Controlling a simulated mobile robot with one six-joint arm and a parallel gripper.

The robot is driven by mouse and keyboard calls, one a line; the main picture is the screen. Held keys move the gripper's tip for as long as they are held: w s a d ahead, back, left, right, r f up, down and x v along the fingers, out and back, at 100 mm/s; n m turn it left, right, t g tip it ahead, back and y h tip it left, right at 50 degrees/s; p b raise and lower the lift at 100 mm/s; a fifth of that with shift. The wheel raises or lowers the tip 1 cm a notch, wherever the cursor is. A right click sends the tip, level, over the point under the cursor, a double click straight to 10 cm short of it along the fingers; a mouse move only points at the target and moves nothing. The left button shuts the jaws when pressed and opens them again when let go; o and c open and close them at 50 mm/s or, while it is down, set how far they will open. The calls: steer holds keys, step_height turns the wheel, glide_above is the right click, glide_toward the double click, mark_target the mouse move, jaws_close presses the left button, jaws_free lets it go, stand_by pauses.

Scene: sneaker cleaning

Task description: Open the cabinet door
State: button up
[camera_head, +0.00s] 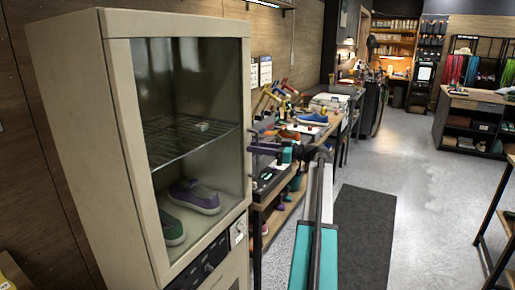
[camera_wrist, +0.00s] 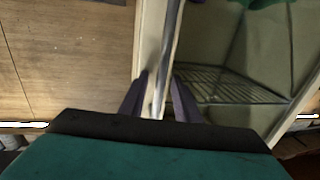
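The beige cabinet (camera_head: 75,110) stands upright at the left in the head view. Its front has a glass door (camera_head: 190,85) that looks shut. Through the glass I see a wire shelf (camera_head: 180,138) and shoes below it, one purple-grey (camera_head: 195,196) and one green (camera_head: 172,230). My gripper (camera_head: 257,148) is at the door's right edge, about shelf height. In the wrist view my gripper's two dark fingers (camera_wrist: 161,74) stand apart, one on each side of a thin silver upright bar (camera_wrist: 172,40). A gap shows beside the bar; contact is unclear. The wire shelf also shows there (camera_wrist: 225,88).
A workbench (camera_head: 335,122) with tools and a blue shoe (camera_head: 312,118) runs along the wall behind my gripper. A table edge (camera_head: 490,235) is at the far right.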

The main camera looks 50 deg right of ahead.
steer(key=shift+c, duration=0.4)
jaws_close()
steer(key=shift+s+a, duration=0.1)
